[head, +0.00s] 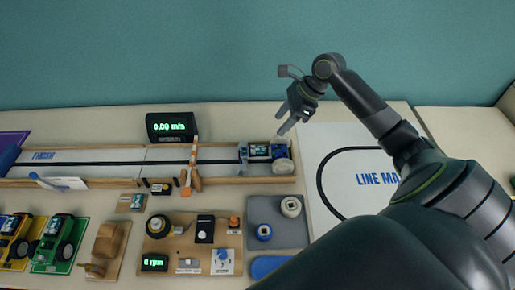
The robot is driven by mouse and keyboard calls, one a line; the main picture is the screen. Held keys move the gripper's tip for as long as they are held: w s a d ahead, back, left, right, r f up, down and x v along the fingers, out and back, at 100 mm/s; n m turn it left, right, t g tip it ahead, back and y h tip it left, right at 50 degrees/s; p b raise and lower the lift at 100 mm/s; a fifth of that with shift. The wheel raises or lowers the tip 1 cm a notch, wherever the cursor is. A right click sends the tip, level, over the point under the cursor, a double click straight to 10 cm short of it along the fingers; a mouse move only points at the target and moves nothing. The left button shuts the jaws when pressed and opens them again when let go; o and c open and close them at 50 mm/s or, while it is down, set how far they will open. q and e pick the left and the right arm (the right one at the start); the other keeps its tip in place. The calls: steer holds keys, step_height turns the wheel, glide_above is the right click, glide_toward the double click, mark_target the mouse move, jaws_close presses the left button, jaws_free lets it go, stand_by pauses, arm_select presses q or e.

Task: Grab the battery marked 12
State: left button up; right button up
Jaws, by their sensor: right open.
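I cannot make out a battery marked 12 in the head view. Small dark blocks (160,188) lie below the track's front rail, but their markings are too small to read. My right gripper (285,101) is open and empty. It is raised in front of the teal wall, above the right end of the track in the picture, well away from the blocks. My left gripper is out of view. My right arm hides the lower right of the table.
A wooden-railed track (100,170) holds a small vehicle (258,151) at its right end. A speed display (172,127) stands behind it. A grey tray (277,212) with two round parts, a motor board (190,244) and toy cars (60,240) fill the front.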

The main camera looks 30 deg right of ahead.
glide_toward(259, 148)
steer(key=x, duration=0.2)
steer(key=shift+w+a+f, duration=0.15)
steer(key=shift+a, duration=0.1)
steer(key=x, duration=0.5)
steer(key=shift+f, duration=0.35)
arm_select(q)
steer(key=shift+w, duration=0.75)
arm_select(e)
steer(key=c, duration=1.1)
